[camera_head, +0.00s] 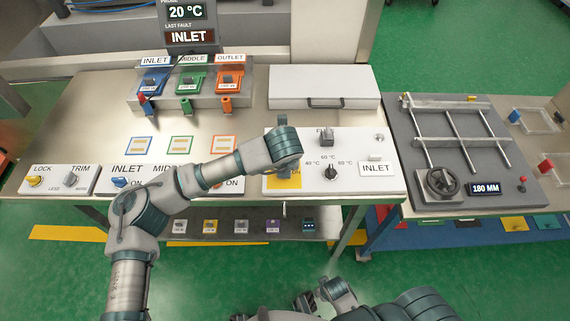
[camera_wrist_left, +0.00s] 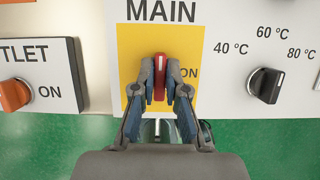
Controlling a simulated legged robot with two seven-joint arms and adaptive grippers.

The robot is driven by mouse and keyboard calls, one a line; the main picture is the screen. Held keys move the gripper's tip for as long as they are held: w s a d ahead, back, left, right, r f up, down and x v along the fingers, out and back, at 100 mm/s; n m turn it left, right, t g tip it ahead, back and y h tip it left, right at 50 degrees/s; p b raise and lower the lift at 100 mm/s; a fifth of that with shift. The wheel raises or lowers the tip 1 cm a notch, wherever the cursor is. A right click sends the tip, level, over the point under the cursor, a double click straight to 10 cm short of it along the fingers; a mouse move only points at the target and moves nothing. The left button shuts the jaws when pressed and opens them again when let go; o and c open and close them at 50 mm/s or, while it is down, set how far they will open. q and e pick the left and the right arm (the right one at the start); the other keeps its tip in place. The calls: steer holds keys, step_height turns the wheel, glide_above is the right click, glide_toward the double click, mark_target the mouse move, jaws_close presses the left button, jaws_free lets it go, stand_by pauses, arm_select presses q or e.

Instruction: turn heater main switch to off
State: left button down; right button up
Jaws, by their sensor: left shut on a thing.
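The heater main switch is a red handle (camera_wrist_left: 159,78) on a yellow plate (camera_wrist_left: 205,45) under the word MAIN in the left wrist view. The handle stands upright in the picture, with ON to its right. Any other label beside it is hidden by my fingers. My left gripper (camera_wrist_left: 160,92) is shut on the handle, one finger on each side. In the head view the yellow plate (camera_head: 283,183) shows below my left wrist, which hides the handle and fingers. My right gripper (camera_head: 305,302) shows partly at the bottom edge, away from the panel; its jaws are unclear.
A black temperature knob (camera_head: 330,172) and an INLET sign (camera_head: 376,168) sit right of the main switch. An orange OUTLET knob (camera_wrist_left: 15,94) lies to the left. A grey drawer box (camera_head: 324,88) stands behind, and a handwheel (camera_head: 442,182) is farther right.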

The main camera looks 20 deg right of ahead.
arm_select(q)
steer(key=shift+s, duration=0.1)
stand_by(0.3)
steer(key=c, duration=1.2)
jaws_free()
steer(key=shift+s, duration=0.1)
steer(key=shift+a, duration=0.1)
steer(key=shift+s+r, duration=0.1)
steer(key=shift+r, duration=0.45)
steer(key=v, duration=1.1)
steer(key=shift+s+f, duration=0.15)
